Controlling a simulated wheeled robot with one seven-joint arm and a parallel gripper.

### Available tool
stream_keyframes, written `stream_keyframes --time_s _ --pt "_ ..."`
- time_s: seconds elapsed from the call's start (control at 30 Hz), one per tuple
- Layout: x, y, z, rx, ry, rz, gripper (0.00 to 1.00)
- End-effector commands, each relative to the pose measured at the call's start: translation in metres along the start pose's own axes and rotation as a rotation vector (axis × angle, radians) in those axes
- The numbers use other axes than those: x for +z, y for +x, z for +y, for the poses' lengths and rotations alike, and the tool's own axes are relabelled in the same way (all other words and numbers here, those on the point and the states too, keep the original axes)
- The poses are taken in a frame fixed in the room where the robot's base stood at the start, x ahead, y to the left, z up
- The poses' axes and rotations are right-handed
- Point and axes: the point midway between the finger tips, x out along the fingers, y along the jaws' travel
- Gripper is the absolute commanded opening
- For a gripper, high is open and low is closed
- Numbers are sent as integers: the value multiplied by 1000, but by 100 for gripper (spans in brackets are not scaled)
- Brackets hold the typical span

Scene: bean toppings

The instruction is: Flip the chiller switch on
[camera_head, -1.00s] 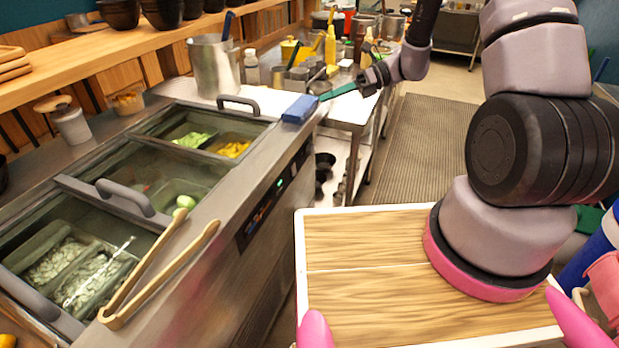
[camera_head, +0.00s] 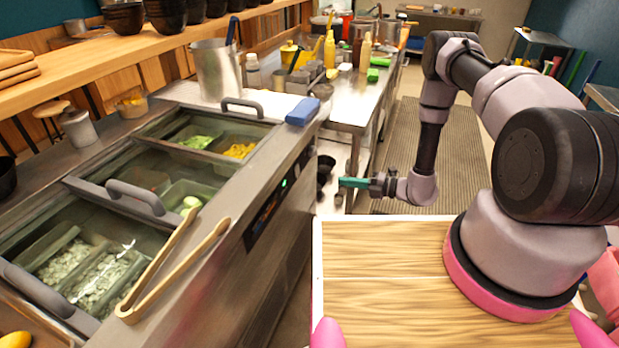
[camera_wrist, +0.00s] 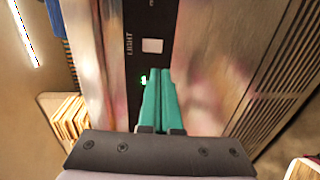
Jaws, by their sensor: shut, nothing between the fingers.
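The chiller (camera_head: 285,215) is a steel counter with topping bins. A dark control panel (camera_head: 262,212) with a small green light is on its front side. In the wrist view the black panel (camera_wrist: 133,18) carries a pale square switch (camera_wrist: 152,45) labelled LIGHT and a lit green mark (camera_wrist: 143,80). My gripper (camera_head: 345,183) has green fingers, shut and empty, to the right of the panel in the head view. In the wrist view my gripper (camera_wrist: 160,71) points at the panel, tips just below the pale switch. The fingers hide the part below; I cannot tell whether they touch.
Wooden tongs (camera_head: 180,270) lie on the chiller's edge. A blue block (camera_head: 302,111) sits on its far corner. A steel table (camera_head: 350,105) with bottles stands behind. A wooden board (camera_head: 385,250) on my body is in front. The floor mat (camera_head: 455,150) is clear.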

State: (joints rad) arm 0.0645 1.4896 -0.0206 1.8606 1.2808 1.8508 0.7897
Motion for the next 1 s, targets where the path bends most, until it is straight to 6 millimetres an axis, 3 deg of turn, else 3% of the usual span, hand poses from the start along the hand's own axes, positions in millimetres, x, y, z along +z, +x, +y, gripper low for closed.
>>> stream_keyframes --time_s 0.33,0.47,1.0 --pt "0 1 0 0 1 0 0" --pt "-1 11 0 0 -1 2 0" --pt "-1 116 0 0 -2 3 0"
